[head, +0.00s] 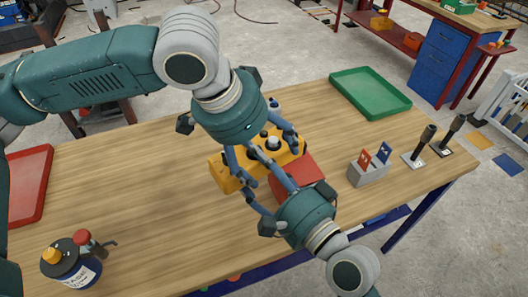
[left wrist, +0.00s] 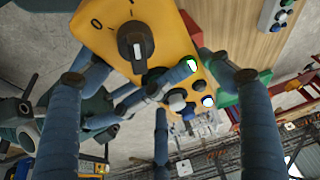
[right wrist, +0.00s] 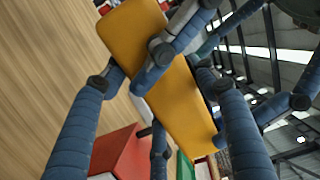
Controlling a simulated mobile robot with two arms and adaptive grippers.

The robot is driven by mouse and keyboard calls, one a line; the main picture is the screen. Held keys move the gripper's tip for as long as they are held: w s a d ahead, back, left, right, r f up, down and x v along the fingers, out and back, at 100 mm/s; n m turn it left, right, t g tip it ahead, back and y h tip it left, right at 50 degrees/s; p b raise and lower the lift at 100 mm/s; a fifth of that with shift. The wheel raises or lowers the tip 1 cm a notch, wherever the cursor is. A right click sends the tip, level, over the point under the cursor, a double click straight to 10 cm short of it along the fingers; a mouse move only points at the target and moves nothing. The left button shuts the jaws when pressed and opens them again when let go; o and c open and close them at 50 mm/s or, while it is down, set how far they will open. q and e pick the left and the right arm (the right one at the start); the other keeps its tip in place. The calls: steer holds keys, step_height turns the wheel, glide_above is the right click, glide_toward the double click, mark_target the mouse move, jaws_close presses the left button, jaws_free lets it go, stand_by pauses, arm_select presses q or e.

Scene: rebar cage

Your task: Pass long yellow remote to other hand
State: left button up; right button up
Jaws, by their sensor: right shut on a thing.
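The long yellow remote (head: 229,172) is held above the middle of the table, beside a red box (head: 303,174). The left wrist view shows its face (left wrist: 105,35) with a black knob and several buttons; the right wrist view shows its plain back (right wrist: 135,35). My right gripper (head: 268,180) is shut on the remote from the front right. My left gripper (head: 258,160) is over the remote from behind, its fingers spread to either side of it. The fingers of both grippers cross closely, and they hide part of the remote.
A green tray (head: 371,76) lies at the back right and a red tray (head: 40,160) at the left. A grey holder (head: 368,175) with red and blue cards and two black-handled tools stand at right. A dark canister (head: 70,269) stands front left. The table's left middle is clear.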

arm_select(q)
steer(key=shift+s+d, duration=0.15)
steer(key=c, duration=0.4)
arm_select(e)
steer(key=shift+r, duration=0.15)
arm_select(q)
steer(key=shift+c, duration=1.4)
arm_select(e)
steer(key=o, duration=1.6)
steer(key=shift+a, duration=0.1)
